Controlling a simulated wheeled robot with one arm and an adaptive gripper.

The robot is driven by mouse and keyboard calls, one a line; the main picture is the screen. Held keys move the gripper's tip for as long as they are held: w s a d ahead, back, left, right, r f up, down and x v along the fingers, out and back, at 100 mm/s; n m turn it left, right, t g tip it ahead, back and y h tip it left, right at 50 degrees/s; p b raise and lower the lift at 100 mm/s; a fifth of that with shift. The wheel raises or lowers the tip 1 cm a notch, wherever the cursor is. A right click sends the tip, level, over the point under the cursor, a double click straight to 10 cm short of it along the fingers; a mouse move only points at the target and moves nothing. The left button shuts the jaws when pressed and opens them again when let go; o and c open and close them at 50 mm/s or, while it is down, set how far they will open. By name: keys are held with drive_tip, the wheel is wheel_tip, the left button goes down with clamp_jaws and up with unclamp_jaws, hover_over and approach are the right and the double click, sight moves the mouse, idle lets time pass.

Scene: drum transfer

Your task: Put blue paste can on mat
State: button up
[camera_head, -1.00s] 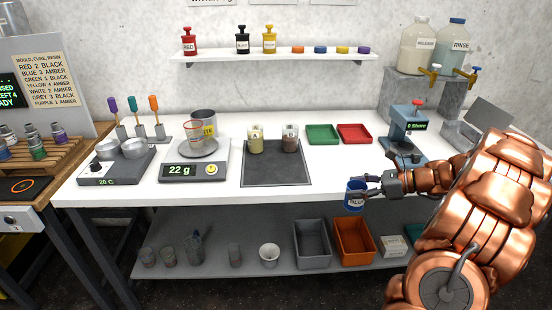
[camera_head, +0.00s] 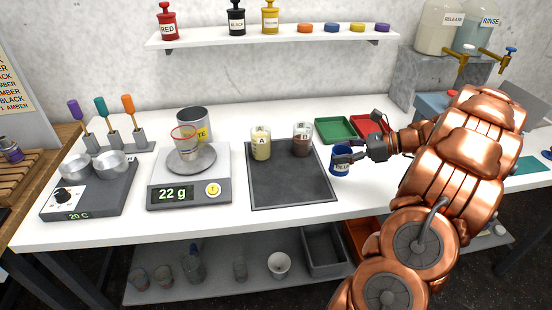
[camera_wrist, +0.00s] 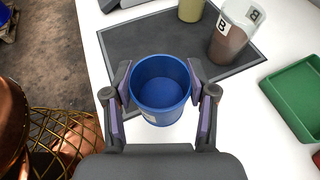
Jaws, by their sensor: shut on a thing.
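The blue paste can (camera_head: 341,163) is upright in my gripper (camera_head: 352,158), just right of the mat. In the wrist view the can (camera_wrist: 161,89) sits between both fingers of my gripper (camera_wrist: 162,92), which press on its sides; its open top faces the camera. The dark grey mat (camera_head: 285,183) lies on the white table, with a bare front half. The can shows over the mat's near edge (camera_wrist: 127,48) in the wrist view. I cannot tell how high the can is above the table.
Cup A (camera_head: 261,146) and cup B (camera_head: 302,144) stand on the mat's back part. A scale (camera_head: 187,190) reading 22 g is left of the mat. Green (camera_head: 335,130) and red (camera_head: 371,126) trays lie behind the can. The mat's front is free.

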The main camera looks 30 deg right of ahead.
drive_tip(key=shift+w+d+r+p+x, duration=0.25)
drive_tip(key=shift+p+x, duration=0.6)
drive_tip(key=shift+x, duration=1.95)
drive_tip(key=shift+w+d+r+p+x, duration=0.1)
drive_tip(key=shift+w+r+p+x, duration=0.55)
drive_tip(key=shift+x, duration=2.15)
drive_tip(key=shift+w+d+f+p+x, duration=0.15)
drive_tip(key=shift+p+x, duration=0.95)
drive_tip(key=shift+x, duration=1.7)
drive_tip(key=o, duration=1.3)
drive_tip(key=shift+s, duration=0.1)
drive_tip(key=shift+c, duration=0.2)
drive_tip(key=shift+r, duration=0.1)
